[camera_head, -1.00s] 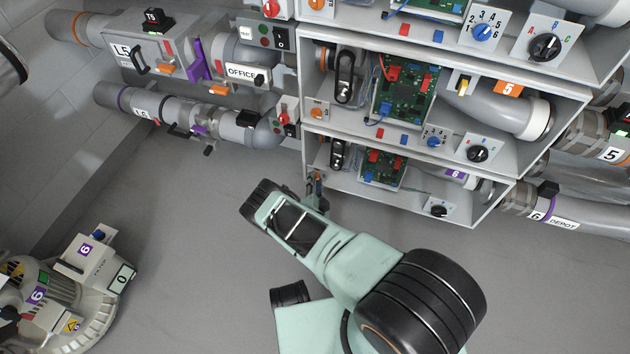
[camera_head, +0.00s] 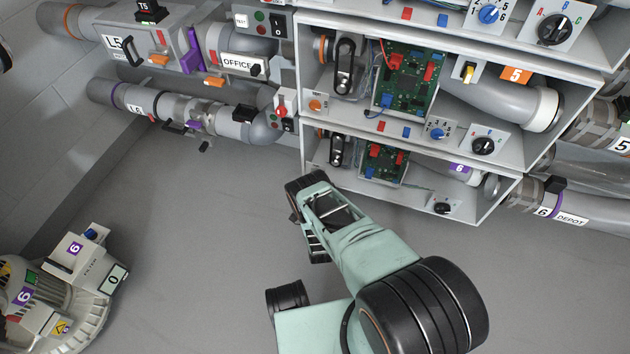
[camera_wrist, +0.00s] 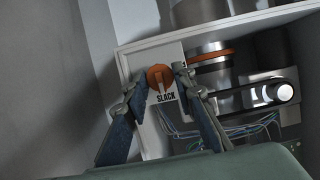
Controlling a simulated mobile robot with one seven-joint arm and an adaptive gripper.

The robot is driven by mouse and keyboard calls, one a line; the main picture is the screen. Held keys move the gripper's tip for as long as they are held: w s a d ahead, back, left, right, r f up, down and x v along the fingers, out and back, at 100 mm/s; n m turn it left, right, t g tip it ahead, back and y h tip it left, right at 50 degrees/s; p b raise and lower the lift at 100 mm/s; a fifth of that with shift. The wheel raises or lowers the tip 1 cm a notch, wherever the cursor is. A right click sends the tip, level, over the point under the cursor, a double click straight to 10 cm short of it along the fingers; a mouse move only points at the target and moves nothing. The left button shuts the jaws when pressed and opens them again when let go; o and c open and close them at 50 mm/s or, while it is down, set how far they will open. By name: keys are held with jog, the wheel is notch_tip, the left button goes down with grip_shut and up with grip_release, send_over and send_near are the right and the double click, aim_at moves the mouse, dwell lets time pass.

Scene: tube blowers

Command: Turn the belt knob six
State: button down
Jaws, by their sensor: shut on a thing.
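The belt knob is an orange round knob (camera_wrist: 160,75) on a white panel with the word SLACK, in the upper middle of the wrist view. My gripper (camera_wrist: 158,83) has one finger on each side of it and is shut on it. The pointer of the knob shows pale, aimed down towards the word. To its right, inside the casing, a belt (camera_wrist: 268,94) runs over a pulley. In the head view my wrist stands before the lowest bay (camera_head: 400,172), and it hides the fingers and this knob.
Bay five (camera_head: 408,85) above has a green circuit board and a white-ended tube. A pipe marked DEPOT (camera_head: 570,220) leaves to the right. A round machine marked 6 (camera_head: 85,300) stands on the floor at lower left. The floor between is clear.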

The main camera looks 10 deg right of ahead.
dwell(0.5)
jog(key=c, duration=1.9)
grip_release()
jog(key=shift+r, duration=0.1)
